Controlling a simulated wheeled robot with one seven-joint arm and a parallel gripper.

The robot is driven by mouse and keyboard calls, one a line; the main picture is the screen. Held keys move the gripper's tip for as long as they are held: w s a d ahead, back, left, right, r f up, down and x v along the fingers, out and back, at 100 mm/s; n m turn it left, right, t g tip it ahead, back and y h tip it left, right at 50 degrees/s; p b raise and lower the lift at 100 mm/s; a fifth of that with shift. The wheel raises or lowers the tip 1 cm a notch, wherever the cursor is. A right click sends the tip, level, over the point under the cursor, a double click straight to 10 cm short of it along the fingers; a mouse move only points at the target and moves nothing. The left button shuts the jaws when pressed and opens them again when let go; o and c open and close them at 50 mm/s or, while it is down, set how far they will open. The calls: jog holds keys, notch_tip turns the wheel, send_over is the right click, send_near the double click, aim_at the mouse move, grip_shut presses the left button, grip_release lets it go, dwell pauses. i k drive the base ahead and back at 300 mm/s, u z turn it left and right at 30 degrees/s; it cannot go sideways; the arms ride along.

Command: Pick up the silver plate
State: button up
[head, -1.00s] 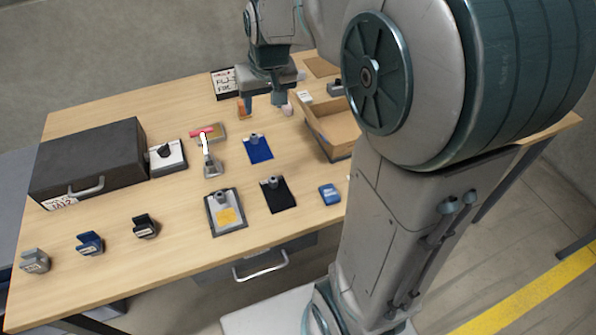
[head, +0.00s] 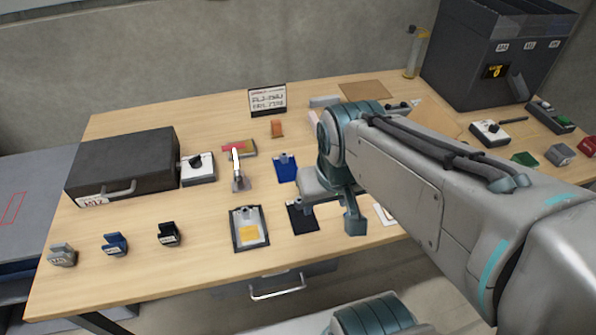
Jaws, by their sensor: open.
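The silver plate (head: 238,244) looks like a grey, flat rectangular plate with a small knob at its far end and a yellow patch on it. It lies flat near the table's front edge, left of a black plate (head: 303,220). My gripper (head: 334,208) is open above the table, to the right of the silver plate and over the right side of the black plate. It is apart from the silver plate. One finger shows clearly; the other is partly hidden, and I see nothing held.
A blue plate (head: 285,168) lies behind the black one. A silver-headed tool (head: 239,180), a white box with a black knob (head: 198,168) and a dark case (head: 122,165) stand to the left. Small silver, blue and black holders (head: 168,235) line the front left. My arm hides the table's right middle.

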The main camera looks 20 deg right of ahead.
aim_at(248, 230)
jog(key=z, duration=1.05)
jog(key=k, duration=1)
jog(key=u, duration=1.05)
jog(key=i, duration=0.5)
